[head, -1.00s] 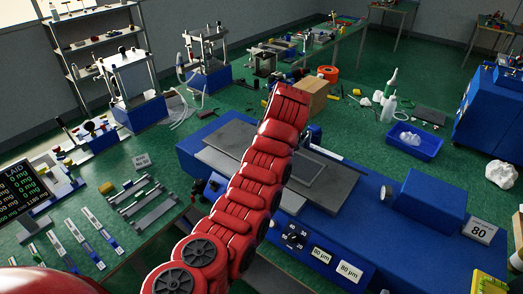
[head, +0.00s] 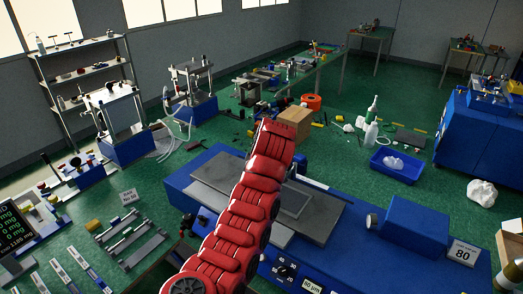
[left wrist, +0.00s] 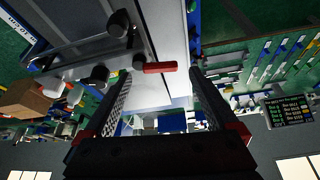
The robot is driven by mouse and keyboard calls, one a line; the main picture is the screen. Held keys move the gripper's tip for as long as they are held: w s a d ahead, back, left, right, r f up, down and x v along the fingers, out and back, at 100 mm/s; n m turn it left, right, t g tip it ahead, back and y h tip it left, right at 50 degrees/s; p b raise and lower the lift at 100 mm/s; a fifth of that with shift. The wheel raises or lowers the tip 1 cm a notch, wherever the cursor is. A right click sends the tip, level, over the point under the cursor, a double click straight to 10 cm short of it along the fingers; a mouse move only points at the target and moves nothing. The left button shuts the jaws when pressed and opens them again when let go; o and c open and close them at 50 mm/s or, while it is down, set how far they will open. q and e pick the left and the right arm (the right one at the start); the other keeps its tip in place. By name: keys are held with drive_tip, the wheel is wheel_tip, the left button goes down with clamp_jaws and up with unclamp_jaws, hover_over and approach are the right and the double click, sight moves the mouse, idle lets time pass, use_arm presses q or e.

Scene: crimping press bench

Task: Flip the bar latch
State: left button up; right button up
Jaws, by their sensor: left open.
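In the left wrist view, a metal bar with black round knobs and a red-tipped end (left wrist: 160,67) shows near the top middle; it looks like the bar latch. My left gripper (left wrist: 160,75) is open, with one dark finger on each side of the red end. The red end appears between the fingertips in the picture; I cannot tell its depth or whether it touches them. In the head view my red left arm covers part of the blue press bench with its grey plates (head: 325,222), and hides the gripper and latch. My right gripper is not in view.
A cardboard box (head: 294,124) stands just beyond the arm's end. A blue housing (head: 420,228) with an "80" sign (head: 463,253) is on the right. A blue tray (head: 397,166) lies on the green surface behind. Grey bars (head: 128,240) lie at the left.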

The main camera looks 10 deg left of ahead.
use_arm(q)
drive_tip(key=p+v, duration=0.6)
drive_tip(key=v, duration=0.9)
drive_tip(key=shift+d+r, duration=0.1)
drive_tip(key=shift+r, duration=0.05)
idle(0.4)
